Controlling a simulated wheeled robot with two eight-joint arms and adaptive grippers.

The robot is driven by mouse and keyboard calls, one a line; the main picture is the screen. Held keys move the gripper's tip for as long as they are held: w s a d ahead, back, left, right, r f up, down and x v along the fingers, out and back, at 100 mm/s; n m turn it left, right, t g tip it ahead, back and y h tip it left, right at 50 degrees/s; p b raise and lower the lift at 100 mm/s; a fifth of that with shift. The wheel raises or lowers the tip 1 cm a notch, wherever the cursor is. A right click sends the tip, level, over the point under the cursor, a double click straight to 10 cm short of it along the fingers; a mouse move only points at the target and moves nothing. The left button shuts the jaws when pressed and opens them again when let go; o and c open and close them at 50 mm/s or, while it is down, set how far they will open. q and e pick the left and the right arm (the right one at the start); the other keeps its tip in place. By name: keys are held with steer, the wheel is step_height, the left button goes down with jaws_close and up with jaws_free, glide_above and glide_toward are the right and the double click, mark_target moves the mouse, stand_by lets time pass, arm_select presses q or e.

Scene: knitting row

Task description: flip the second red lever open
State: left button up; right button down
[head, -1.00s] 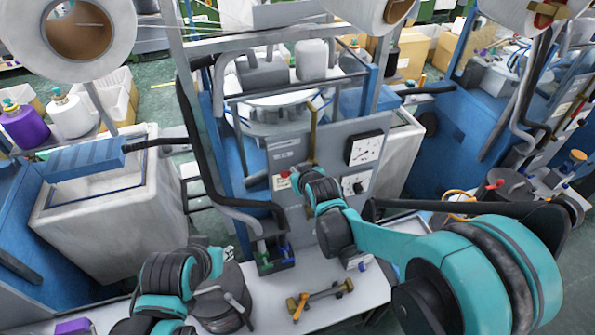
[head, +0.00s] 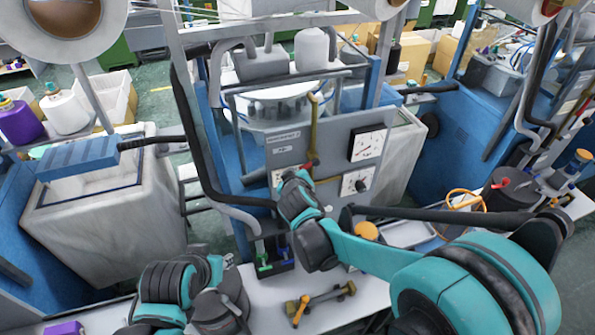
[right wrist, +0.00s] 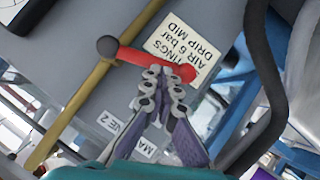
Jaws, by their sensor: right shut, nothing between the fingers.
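A red lever (right wrist: 155,62) crosses the picture in the right wrist view. Its dark pivot (right wrist: 107,46) sits on a brass pipe (right wrist: 80,95), and the handle lies crosswise to the pipe. In the head view the lever (head: 310,164) shows small on the grey machine panel. My right gripper (right wrist: 165,78) is shut and empty, its tips at the lower edge of the handle near its free end; I cannot tell if they touch. In the head view my right gripper (head: 291,177) is mostly hidden by its own wrist. My left arm is at lower left; its fingers are unclear.
The grey panel (head: 339,129) carries two dials. Black hoses curve beside it. A brass-coloured tool (head: 324,299) lies on the white bench below, near a dark block with green and blue pieces (head: 273,262). Another red lever (head: 500,183) tops a dark pot at right.

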steer(key=w+d+f+n+t+h+b, duration=0.1)
steer(key=d+f+n+t+h+b, duration=0.3)
steer(key=b, duration=1.1)
step_height(320, 180, down, 3)
steer(key=n+h, duration=0.1)
steer(key=n, duration=0.2)
steer(key=shift+w+n+t+b, duration=0.2)
steer(key=shift+n+t+b, duration=0.1)
steer(key=shift+t, duration=0.1)
steer(key=shift+d, duration=0.1)
